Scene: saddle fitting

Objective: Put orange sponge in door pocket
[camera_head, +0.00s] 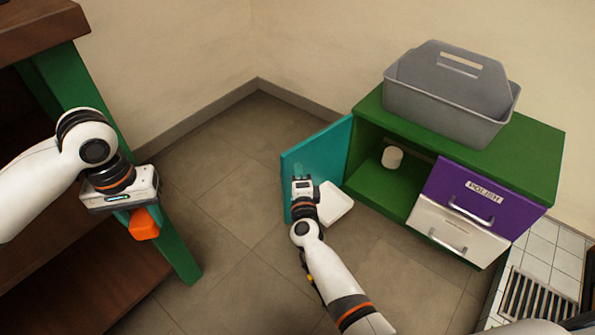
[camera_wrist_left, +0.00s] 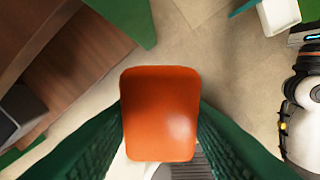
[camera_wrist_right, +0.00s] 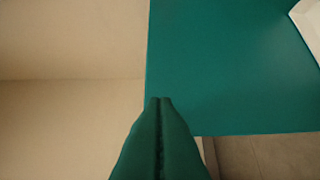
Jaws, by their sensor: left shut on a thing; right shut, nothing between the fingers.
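The orange sponge (camera_head: 144,224) is held by my left gripper (camera_head: 138,214), in front of the green leg of the brown shelf. In the left wrist view the sponge (camera_wrist_left: 160,112) sits between the two green fingers. The teal door (camera_head: 322,158) of the green cabinet stands open. The white door pocket (camera_head: 334,204) is on the door's inner face, and its corner shows in the right wrist view (camera_wrist_right: 308,22). My right gripper (camera_head: 301,176) is shut and empty at the door. In the right wrist view its closed fingertips (camera_wrist_right: 160,100) overlap the teal panel; contact cannot be told.
The green cabinet (camera_head: 545,150) holds a white roll (camera_head: 392,157) in its open bay. It has a purple drawer (camera_head: 470,185) marked POLISH and a white drawer (camera_head: 455,232). A grey caddy (camera_head: 440,100) stands on top. Floor between shelf and door is clear. A floor grate (camera_head: 540,298) lies at right.

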